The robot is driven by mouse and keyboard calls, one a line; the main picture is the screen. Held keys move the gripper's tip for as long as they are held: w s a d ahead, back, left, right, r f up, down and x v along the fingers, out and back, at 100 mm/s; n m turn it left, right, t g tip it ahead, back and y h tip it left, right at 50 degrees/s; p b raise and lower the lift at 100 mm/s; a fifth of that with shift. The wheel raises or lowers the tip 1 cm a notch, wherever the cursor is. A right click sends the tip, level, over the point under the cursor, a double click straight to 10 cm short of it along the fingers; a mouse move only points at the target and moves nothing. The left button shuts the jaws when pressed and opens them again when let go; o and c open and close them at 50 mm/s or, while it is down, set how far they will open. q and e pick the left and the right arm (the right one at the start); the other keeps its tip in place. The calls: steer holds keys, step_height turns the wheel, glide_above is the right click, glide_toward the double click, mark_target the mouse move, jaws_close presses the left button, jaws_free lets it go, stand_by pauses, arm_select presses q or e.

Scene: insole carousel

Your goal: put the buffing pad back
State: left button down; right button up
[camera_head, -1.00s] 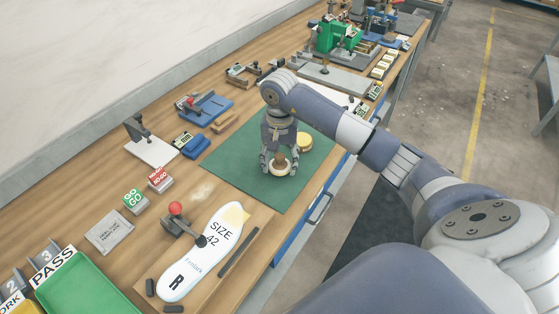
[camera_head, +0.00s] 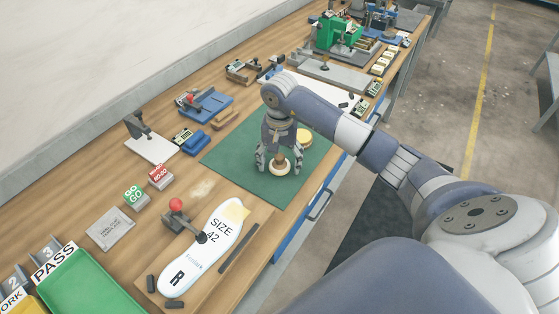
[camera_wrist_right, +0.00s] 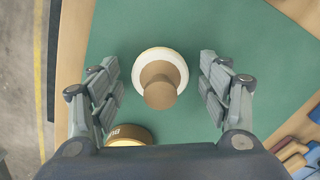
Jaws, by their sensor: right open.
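The buffing pad, a white round pad with a brown knob on top (camera_head: 280,166), lies on the green mat (camera_head: 238,155). In the right wrist view the pad (camera_wrist_right: 160,72) sits between the fingers with its knob facing the camera. My right gripper (camera_head: 279,160) is open over the pad, one finger on each side. In the wrist view there are clear gaps between the fingers (camera_wrist_right: 159,78) and the pad. My left gripper is not in view.
A round yellow-topped tin (camera_head: 304,136) stands on the mat just behind the pad. The insole (camera_head: 203,245) and a red-knobbed clamp (camera_head: 178,210) are nearer the front. Blue fixtures (camera_head: 205,107) stand left of the mat. The mat's left part is bare.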

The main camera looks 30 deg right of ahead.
mark_target(279, 157)
steer(key=shift+r, duration=0.3)
step_height(279, 157, up, 10)
steer(key=shift+r+b, duration=0.15)
steer(key=shift+b, duration=1.05)
steer(key=shift+r, duration=0.75)
